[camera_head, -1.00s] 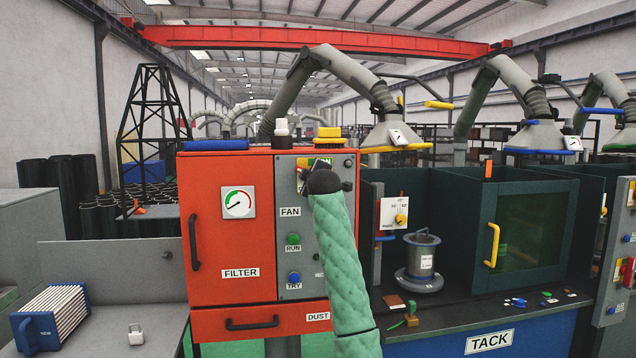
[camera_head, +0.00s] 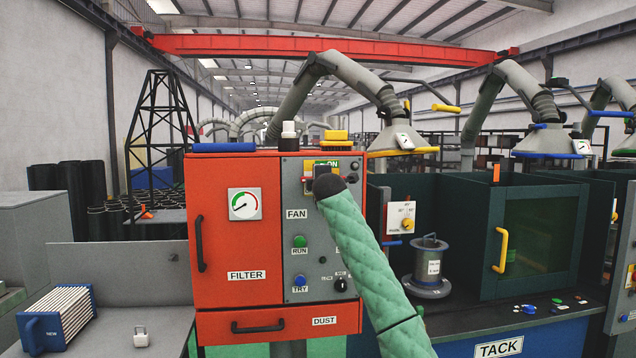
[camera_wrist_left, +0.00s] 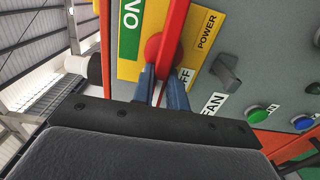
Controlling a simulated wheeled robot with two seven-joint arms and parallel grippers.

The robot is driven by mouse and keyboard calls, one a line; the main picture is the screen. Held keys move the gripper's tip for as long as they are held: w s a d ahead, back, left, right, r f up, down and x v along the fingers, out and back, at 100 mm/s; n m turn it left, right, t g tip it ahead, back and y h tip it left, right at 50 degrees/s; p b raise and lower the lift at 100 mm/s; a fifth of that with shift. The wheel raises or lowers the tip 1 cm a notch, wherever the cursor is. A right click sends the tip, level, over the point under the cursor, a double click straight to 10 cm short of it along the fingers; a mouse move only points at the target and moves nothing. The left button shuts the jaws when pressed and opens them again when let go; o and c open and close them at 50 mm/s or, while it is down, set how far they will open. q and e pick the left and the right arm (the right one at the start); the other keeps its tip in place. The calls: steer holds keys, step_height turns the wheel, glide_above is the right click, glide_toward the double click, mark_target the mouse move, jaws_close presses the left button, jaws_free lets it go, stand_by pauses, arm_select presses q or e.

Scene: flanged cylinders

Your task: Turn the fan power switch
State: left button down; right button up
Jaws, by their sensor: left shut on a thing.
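The fan power switch is on the upper grey panel of the red filter cabinet. Its yellow plate (camera_wrist_left: 128,70) carries a green ON label (camera_wrist_left: 131,25), an OFF label and a POWER label. A red lever (camera_wrist_left: 174,25) crosses the plate, with a round red hub behind it. My left gripper (camera_wrist_left: 162,88) is shut on the red lever, its blue fingers on both sides of it. In the head view my left gripper (camera_head: 323,174) and green-sleeved forearm cover most of the switch; a bit of the plate (camera_head: 335,164) shows above. My right gripper is not in view.
A grey protruding piece (camera_wrist_left: 227,73) sits close beside the plate. Green RUN (camera_head: 300,242) and blue TRY (camera_head: 300,281) buttons are below, with a black knob (camera_head: 341,285). A yellow block (camera_head: 335,137) and a white-capped item (camera_head: 289,132) stand on the cabinet top.

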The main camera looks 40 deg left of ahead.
arm_select(q)
steer(key=shift+f, duration=0.35)
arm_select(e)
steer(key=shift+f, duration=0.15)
arm_select(q)
steer(key=c, duration=1.5)
jaws_free()
steer(key=shift+c, duration=0.2)
steer(key=shift+o, duration=0.7)
steer(key=shift+s+r, duration=0.1)
steer(key=shift+r, duration=0.1)
